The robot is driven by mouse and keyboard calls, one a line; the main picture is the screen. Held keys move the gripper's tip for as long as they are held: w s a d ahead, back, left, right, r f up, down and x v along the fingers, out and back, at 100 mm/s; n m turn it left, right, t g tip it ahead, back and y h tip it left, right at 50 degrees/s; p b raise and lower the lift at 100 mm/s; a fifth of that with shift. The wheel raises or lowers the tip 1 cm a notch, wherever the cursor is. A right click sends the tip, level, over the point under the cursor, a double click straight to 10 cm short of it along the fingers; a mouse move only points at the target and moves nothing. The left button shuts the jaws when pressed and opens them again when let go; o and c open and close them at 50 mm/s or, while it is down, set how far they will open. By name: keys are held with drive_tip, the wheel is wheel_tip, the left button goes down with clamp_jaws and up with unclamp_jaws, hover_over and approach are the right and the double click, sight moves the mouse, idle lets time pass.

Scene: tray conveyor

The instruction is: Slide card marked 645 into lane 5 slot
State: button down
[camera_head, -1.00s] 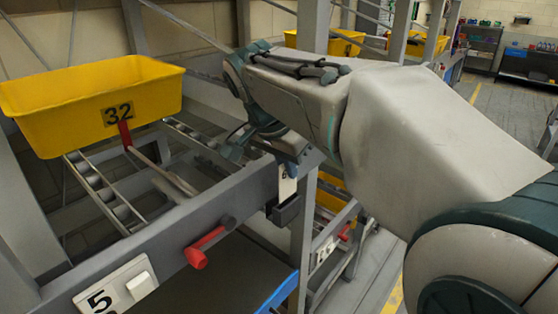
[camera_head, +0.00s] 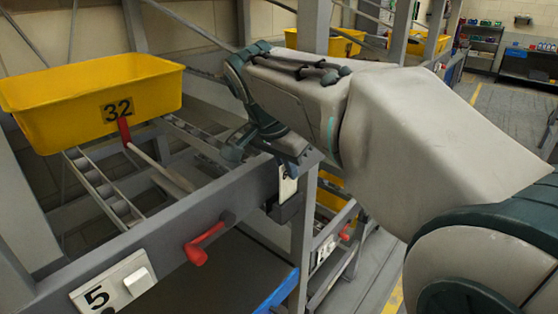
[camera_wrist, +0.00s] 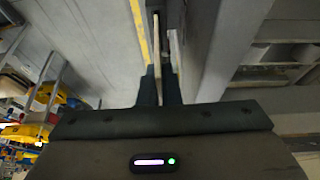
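My gripper (camera_head: 287,166) is at the right end of the grey lane 5 rail in the head view. A pale card (camera_head: 288,189) hangs from its fingers, with part of a dark mark showing; the full number cannot be read. The dark slot holder (camera_head: 284,211) on the rail is directly below the card. I cannot tell whether the card's lower edge is inside it. In the wrist view my gripper's dark fingers (camera_wrist: 159,88) are close together around the thin, edge-on card (camera_wrist: 157,62). The lane 5 label (camera_head: 98,297) is at the lower left.
A yellow tray marked 32 (camera_head: 60,100) sits on the roller lane at left. A red lever (camera_head: 197,252) sticks out from the rail, and another red-ended lever (camera_head: 124,128) stands by the tray. A grey upright post (camera_head: 302,235) is close beside the slot holder.

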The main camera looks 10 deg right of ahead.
sight(288, 182)
drive_tip(key=shift+f+b, duration=1.5)
drive_tip(key=shift+f, duration=0.35)
drive_tip(key=shift+r, duration=0.2)
drive_tip(key=shift+r+p, duration=1.55)
drive_tip(key=shift+r, duration=0.35)
drive_tip(key=shift+f+b, duration=1.95)
drive_tip(key=shift+f, duration=0.15)
drive_tip(key=c, duration=1.6)
unclamp_jaws()
drive_tip(key=shift+o, duration=0.2)
drive_tip(key=shift+r, duration=0.1)
drive_tip(key=p+v, duration=0.1)
drive_tip(key=v, duration=1.3)
drive_tip(key=shift+d, duration=0.1)
